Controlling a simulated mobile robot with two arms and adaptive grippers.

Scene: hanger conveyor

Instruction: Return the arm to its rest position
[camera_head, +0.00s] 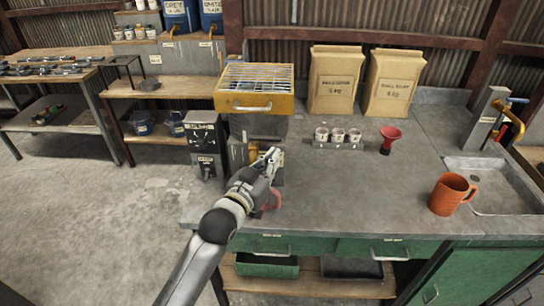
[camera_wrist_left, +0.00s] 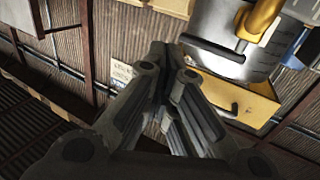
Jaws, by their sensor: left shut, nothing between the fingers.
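My left arm comes in from the bottom of the head view, and its gripper (camera_head: 272,156) is at the front of a yellow-topped machine (camera_head: 255,103). The gripper is shut and empty. Its closed fingers also show in the left wrist view (camera_wrist_left: 168,60), with a grey metal body (camera_wrist_left: 218,30) and yellow parts of equipment beyond them. A red object (camera_head: 272,199) is partly hidden behind the gripper, so I cannot tell its full shape. My right gripper is in neither view.
An orange mug (camera_head: 452,194) stands left of a sink (camera_head: 505,190). A red funnel-like cup (camera_head: 390,138), a holder with three small cups (camera_head: 338,146) and two paper bags (camera_head: 334,82) are farther back. The middle of the grey counter (camera_head: 350,195) is clear. A dark box (camera_head: 206,148) is left of the machine.

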